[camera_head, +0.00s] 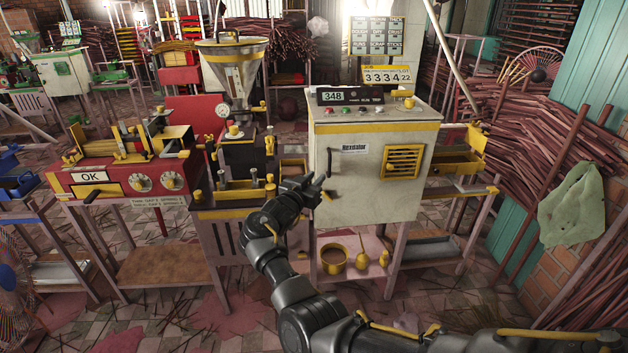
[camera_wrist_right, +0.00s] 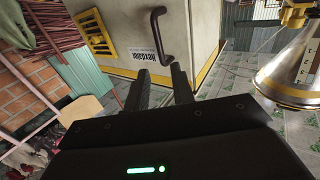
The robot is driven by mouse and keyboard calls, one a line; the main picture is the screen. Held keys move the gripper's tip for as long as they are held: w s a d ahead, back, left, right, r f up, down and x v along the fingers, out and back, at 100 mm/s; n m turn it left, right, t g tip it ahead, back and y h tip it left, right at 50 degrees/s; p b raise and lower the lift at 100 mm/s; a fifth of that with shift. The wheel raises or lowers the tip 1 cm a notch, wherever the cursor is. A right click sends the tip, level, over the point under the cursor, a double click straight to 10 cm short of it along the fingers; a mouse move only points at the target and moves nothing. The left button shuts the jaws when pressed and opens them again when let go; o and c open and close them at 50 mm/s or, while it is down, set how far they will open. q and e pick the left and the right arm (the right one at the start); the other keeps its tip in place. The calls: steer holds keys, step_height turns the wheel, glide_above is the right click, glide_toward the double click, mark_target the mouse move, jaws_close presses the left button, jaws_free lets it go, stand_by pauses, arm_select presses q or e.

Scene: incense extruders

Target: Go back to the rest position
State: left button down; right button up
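My right gripper (camera_head: 312,184) is in front of the pale control cabinet (camera_head: 372,195), near the dark door handle (camera_head: 330,162). In the right wrist view, the two black fingers (camera_wrist_right: 161,78) stand apart with nothing between them. The handle (camera_wrist_right: 158,38) shows just beyond the fingertips, and I see no grip on it. The cabinet door looks shut. My right arm reaches in from the lower right. My left gripper is not in view.
A metal hopper (camera_head: 232,70) and a red machine (camera_head: 120,175) marked OK stand left of the cabinet. A yellow pot (camera_head: 333,258) sits on the shelf below. Tiled floor shows in front.

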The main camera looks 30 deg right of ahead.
steer(key=shift+f, duration=0.2)
stand_by(0.4)
